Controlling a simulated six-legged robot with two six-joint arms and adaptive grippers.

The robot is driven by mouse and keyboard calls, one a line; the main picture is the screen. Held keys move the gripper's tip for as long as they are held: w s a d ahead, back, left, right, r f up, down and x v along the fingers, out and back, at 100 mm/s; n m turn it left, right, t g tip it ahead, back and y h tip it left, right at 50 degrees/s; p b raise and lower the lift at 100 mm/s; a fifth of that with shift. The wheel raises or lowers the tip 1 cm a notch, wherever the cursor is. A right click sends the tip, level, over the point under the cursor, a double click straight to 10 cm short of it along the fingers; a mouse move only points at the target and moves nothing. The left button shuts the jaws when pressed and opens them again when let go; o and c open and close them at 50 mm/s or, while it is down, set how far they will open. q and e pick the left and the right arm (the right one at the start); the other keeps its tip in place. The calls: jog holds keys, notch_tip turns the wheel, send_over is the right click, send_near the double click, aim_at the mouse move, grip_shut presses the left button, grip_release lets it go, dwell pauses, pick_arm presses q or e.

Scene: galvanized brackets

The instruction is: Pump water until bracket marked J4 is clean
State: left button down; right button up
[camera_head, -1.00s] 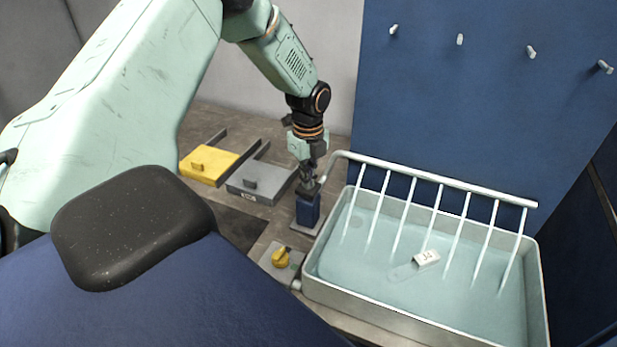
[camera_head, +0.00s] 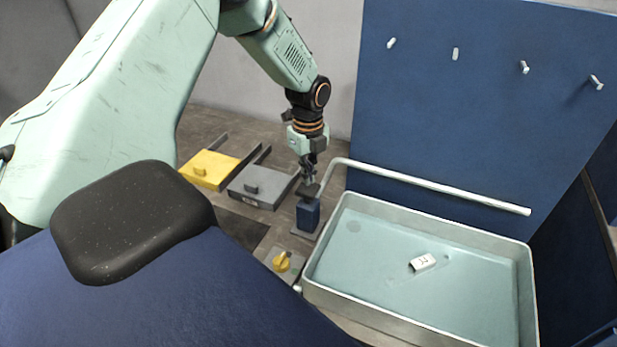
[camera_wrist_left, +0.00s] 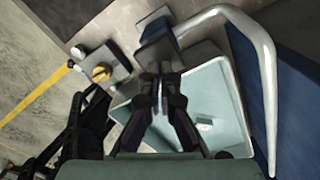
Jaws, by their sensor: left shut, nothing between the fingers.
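The bracket (camera_head: 423,262), a small pale block with a dark marking too small to read surely, lies in the grey wash tray (camera_head: 420,228). It also shows in the left wrist view (camera_wrist_left: 204,122). The blue hand pump (camera_head: 308,215) with its grey top plate (camera_head: 311,190) stands left of the tray. A pale pipe (camera_head: 430,184) runs from beside it over the tray's back; no water comes from it. My left gripper (camera_head: 309,179) is shut and empty, pointing down just above the pump top. In the left wrist view its fingertips (camera_wrist_left: 160,78) are together. My right gripper is not in view.
A yellow knob (camera_head: 282,262) sits on a plate by the tray's near left corner. A yellow slide plate (camera_head: 208,169) and a grey one (camera_head: 262,185) lie left of the pump. A blue panel with several pegs (camera_head: 525,67) rises behind the tray.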

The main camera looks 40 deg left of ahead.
pick_arm(q)
notch_tip(320, 180, up, 2)
jog(key=shift+p, duration=0.75)
jog(key=shift+r, duration=0.3)
notch_tip(320, 180, up, 3)
jog(key=shift+r, duration=0.2)
jog(key=shift+s, duration=0.15)
